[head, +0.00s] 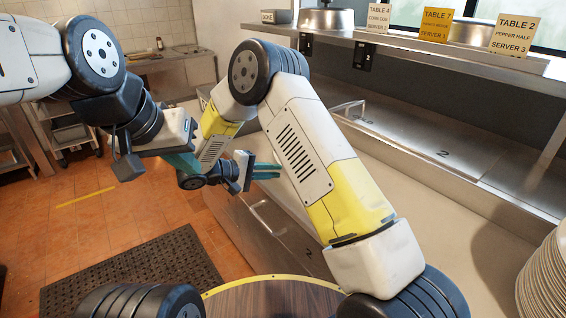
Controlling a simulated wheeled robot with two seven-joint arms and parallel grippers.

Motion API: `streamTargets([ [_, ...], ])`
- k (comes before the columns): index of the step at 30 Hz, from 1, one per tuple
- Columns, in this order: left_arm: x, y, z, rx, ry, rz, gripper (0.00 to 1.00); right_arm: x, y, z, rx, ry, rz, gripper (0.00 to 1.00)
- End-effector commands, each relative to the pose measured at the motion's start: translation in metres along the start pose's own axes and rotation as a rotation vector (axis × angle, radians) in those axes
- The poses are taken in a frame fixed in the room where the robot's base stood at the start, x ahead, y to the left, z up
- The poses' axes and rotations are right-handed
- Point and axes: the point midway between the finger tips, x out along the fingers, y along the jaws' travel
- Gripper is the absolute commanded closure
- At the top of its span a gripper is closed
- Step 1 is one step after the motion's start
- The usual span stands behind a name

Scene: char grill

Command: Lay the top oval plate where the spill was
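A tall stack of whitish plates (545,272) stands at the right edge, cut off by the frame. I cannot tell whether they are oval, and the top plate's face is barely visible. No spill shows in view. My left gripper (188,161) is at centre left, its teal fingers partly hidden behind its own body, so its opening is unclear. My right gripper (266,171) points right, with two teal fingers slightly apart and nothing visible between them. Both grippers are far from the plates.
A pale counter (455,235) runs along the right, bare in its middle. A steel shelf (420,50) above it holds order cards and round metal lids. A dark perforated mat (135,275) lies on the orange tiled floor. A round wooden top (270,300) is at the bottom.

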Motion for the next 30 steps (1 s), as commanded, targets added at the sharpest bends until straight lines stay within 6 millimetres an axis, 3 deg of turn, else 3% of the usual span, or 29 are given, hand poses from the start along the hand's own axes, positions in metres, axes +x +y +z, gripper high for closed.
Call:
streamTargets([
  [3,0.000,0.000,0.000,0.000,0.000,0.000,1.00,-0.025,0.000,-0.001,0.001,0.004,0.001,0.87],
  [7,0.000,0.000,0.000,0.000,0.000,0.000,1.00,-0.042,0.000,-0.001,0.000,0.002,0.001,0.87],
  [11,0.000,0.000,0.000,0.000,0.000,0.000,1.00,-0.048,0.003,0.002,0.000,-0.005,-0.007,0.87],
  [14,0.000,0.000,0.000,0.000,0.000,0.000,1.00,-0.043,0.017,0.012,0.005,-0.029,-0.048,0.87],
  [17,0.000,0.000,0.000,0.000,0.000,0.000,1.00,-0.030,0.042,0.035,0.010,-0.073,-0.137,0.87],
  [21,0.000,0.000,0.000,0.000,0.000,0.000,1.00,-0.013,0.078,0.085,0.033,-0.134,-0.320,0.87],
  [30,0.000,0.000,0.000,0.000,0.000,0.000,1.00,-0.004,0.119,0.192,0.169,-0.145,-0.721,0.87],
])
